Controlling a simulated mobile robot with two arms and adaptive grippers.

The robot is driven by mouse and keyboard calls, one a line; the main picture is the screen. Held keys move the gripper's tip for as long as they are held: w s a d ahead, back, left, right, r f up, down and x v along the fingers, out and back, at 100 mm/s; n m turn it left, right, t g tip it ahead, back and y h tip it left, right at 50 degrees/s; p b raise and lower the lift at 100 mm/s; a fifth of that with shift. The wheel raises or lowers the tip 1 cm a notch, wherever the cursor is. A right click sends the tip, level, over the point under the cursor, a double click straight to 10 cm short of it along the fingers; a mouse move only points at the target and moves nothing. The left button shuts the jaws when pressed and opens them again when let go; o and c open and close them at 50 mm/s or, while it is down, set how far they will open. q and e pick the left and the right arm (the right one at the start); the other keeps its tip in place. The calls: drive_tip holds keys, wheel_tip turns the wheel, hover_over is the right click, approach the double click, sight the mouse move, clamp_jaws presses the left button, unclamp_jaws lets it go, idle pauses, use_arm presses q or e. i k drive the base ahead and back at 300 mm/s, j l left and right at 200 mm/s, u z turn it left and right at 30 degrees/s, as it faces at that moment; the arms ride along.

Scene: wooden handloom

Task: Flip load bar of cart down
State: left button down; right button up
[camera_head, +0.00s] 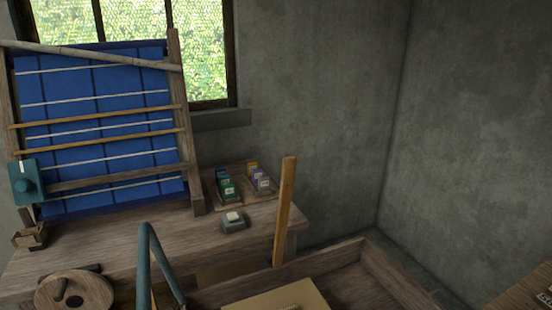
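A wooden open-topped box, which looks like the cart (327,259), fills the lower middle and right and is cut off by the bottom edge. A yellowish wooden bar (285,212) stands nearly upright at its far left side, tilted slightly right; it may be the load bar. A bent teal tube (146,262) rises from the bottom edge left of the box; I cannot tell whether it belongs to the cart. Neither of my grippers shows in the head view.
A wooden loom frame with blue cloth (95,130) stands on a wooden table (130,238) at left. A round wooden wheel (75,293) is at lower left. Bare walls enclose the corner.

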sight(289, 163)
drive_tip(key=z, duration=1.8)
drive_tip(key=k+j, duration=0.2)
drive_tip(key=k, duration=0.2)
